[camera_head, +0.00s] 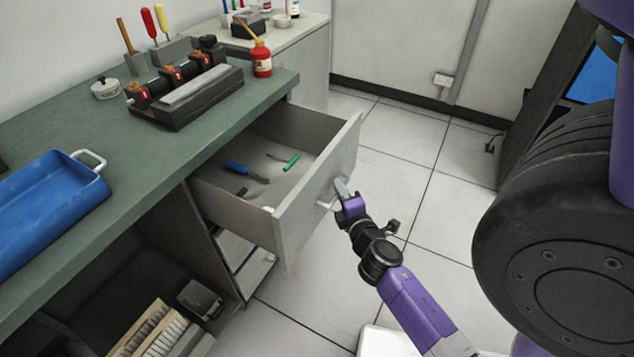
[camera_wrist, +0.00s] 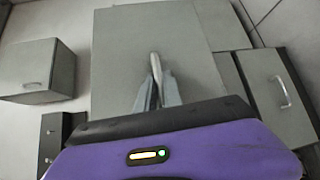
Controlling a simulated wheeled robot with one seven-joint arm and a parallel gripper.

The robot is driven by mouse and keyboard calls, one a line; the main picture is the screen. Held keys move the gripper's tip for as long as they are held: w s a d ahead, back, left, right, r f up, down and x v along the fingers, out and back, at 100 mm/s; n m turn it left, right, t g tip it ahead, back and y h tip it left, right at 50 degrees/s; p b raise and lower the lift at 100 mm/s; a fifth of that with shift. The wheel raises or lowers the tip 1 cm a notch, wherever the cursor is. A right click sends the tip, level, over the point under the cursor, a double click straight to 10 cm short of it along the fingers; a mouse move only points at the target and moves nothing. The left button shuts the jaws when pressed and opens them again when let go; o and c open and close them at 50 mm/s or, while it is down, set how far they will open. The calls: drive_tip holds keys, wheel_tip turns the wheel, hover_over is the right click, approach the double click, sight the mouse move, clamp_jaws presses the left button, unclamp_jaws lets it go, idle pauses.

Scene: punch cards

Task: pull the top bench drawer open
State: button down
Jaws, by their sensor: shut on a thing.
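The top bench drawer (camera_head: 312,207) stands well open under the green-topped bench (camera_head: 150,165). Its grey front faces right, toward my arm, and its inside shows. In it lie a blue-handled tool (camera_head: 238,168), a green-handled tool (camera_head: 291,162) and small dark items. My gripper (camera_head: 341,190) is at the drawer front, its fingers shut on the drawer handle (camera_head: 326,203). In the wrist view the two fingers (camera_wrist: 156,90) close around the pale handle bar (camera_wrist: 155,65), in front of the grey drawer front (camera_wrist: 195,55). The fingers hide part of the handle.
On the bench are a blue tray (camera_head: 45,215), a dark fixture (camera_head: 185,95) and a red bottle (camera_head: 261,60). An open shelf below holds a box of cards (camera_head: 155,330). A big dark wheel-like shape (camera_head: 555,220) fills the right. Tiled floor (camera_head: 400,165) beyond the drawer is clear.

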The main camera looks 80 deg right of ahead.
drive_tip(key=s+a+b, duration=0.1)
drive_tip(key=s, duration=0.5)
drive_tip(key=shift+s+a, duration=0.2)
drive_tip(key=shift+a, duration=0.1)
drive_tip(key=c, duration=1.8)
unclamp_jaws()
drive_tip(key=b+v, duration=0.2)
drive_tip(key=v, duration=0.5)
drive_tip(key=shift+s+a, duration=0.2)
drive_tip(key=shift+a, duration=0.15)
